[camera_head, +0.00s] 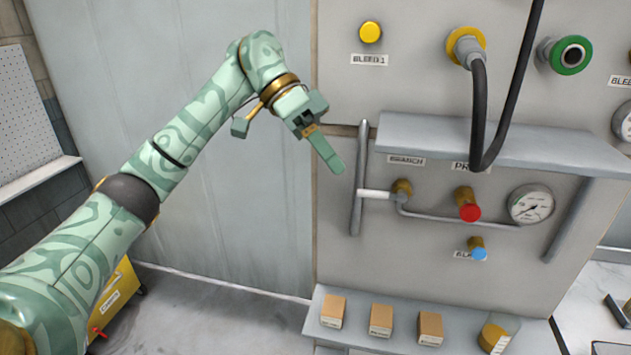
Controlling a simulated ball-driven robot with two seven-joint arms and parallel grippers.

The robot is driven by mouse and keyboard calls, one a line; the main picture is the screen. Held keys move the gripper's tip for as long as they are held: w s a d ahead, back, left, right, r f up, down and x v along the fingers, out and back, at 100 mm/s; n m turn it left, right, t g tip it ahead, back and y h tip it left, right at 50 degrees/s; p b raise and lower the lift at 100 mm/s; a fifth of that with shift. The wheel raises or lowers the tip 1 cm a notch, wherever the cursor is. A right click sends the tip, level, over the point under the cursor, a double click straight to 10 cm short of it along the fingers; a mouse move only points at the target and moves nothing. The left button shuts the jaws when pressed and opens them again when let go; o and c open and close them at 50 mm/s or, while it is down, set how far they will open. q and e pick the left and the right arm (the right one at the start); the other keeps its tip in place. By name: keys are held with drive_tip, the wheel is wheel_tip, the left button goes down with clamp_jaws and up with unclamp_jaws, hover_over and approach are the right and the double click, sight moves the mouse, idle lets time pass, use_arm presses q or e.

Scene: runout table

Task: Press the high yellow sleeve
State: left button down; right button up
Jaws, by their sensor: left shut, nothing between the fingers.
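A yellow-ringed sleeve (466,43) sits high on the grey panel, with a black hose plugged into it and hanging down. A round yellow button (370,32) is to its left, above a label reading BLEED 1. My left gripper (335,164) is shut and empty. It points down and right near the panel's left edge, below and left of the yellow-ringed sleeve and below the yellow button. It appears apart from both. My right gripper is not in view.
A green-ringed coupling (570,55) is right of the hose (477,120). A shelf (500,145) juts out below. Small boxes (381,319) stand on a low ledge.

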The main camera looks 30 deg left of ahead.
use_arm(q)
drive_tip(key=shift+n+h, duration=0.5)
drive_tip(key=shift+s+a+f, duration=0.1)
drive_tip(key=shift+a+f, duration=0.25)
drive_tip(key=shift+f, duration=0.45)
drive_tip(key=shift+s+a+f, duration=0.1)
drive_tip(key=shift+a+f, duration=0.3)
drive_tip(key=shift+f, duration=0.45)
drive_tip(key=shift+a+f, duration=0.35)
drive_tip(key=shift+f, duration=0.45)
